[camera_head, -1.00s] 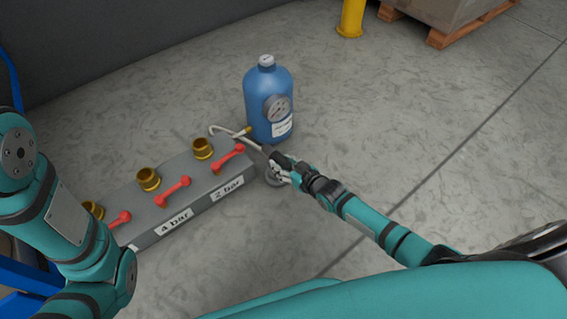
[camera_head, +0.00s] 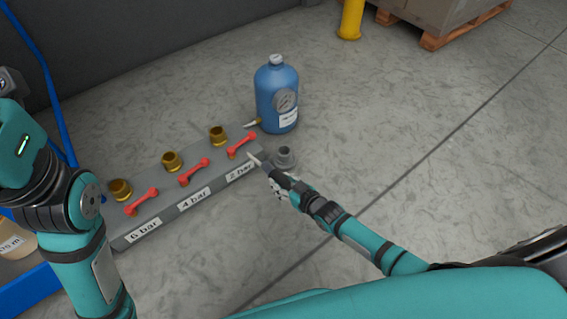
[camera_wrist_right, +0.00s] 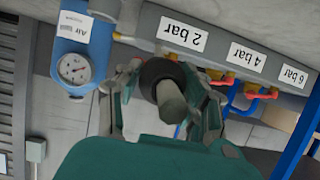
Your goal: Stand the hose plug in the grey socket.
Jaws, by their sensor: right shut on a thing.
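The grey socket (camera_head: 285,157) stands on the floor off the right end of the valve block. It also shows in the right wrist view (camera_wrist_right: 130,14) at the top, upside down. My right gripper (camera_head: 262,165) is just left of the socket, close to the block's end, and apart from the socket as far as I can tell. In the wrist view its fingers close on the hose plug (camera_wrist_right: 168,92), a black collar with a grey-green stem facing the camera. The plug's far end is hidden. My left arm is at the left; its fingers are out of view.
The grey valve block (camera_head: 150,228) carries brass fittings (camera_head: 172,161), red handles (camera_head: 194,171) and bar labels. A blue air tank (camera_head: 277,98) with a gauge stands behind the socket. The floor to the right is clear. A yellow post (camera_head: 351,18) stands farther back.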

